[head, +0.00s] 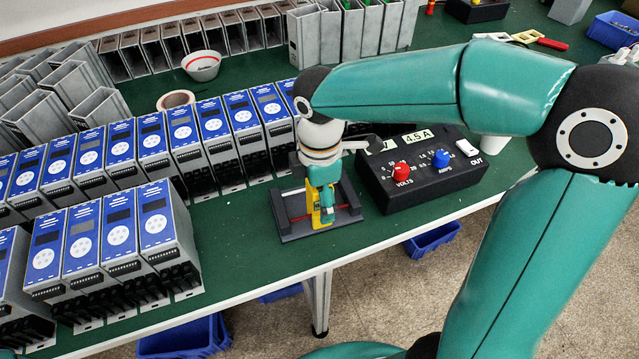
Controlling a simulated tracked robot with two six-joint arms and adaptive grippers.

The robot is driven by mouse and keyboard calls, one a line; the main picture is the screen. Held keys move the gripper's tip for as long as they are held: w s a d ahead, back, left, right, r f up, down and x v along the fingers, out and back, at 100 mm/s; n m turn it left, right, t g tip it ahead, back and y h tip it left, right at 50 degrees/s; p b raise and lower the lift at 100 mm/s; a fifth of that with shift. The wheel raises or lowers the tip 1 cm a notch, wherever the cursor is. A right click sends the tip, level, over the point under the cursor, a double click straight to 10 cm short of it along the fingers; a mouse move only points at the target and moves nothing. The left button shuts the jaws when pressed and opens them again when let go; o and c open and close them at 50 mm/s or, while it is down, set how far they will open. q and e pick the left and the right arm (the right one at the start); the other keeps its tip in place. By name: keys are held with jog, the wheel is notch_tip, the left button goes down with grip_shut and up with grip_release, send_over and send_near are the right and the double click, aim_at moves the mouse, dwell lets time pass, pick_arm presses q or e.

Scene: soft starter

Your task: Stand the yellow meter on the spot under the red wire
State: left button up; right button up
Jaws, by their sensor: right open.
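The yellow meter (313,214) stands in the dark grey frame (293,237) near the table's front edge. It looks upright and is partly hidden by my right gripper. The red wire (294,219) runs low across the frame, beside the meter. My right gripper (325,208) comes down from above, with its open fingers right at the meter. I cannot tell whether the fingers touch it. The spot under the wire is hidden by the meter and gripper. My left gripper is not in view.
A black power supply (425,183) with red and blue knobs stands close to the right of the frame. Rows of blue-faced soft starters (155,147) fill the left. A tape roll (176,99) and a white bowl (201,66) lie behind. Green table is bare just left of the frame.

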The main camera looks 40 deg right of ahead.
notch_tip(320, 180, up, 12)
jog(key=shift+f, duration=0.1)
dwell(0.4)
dwell(0.4)
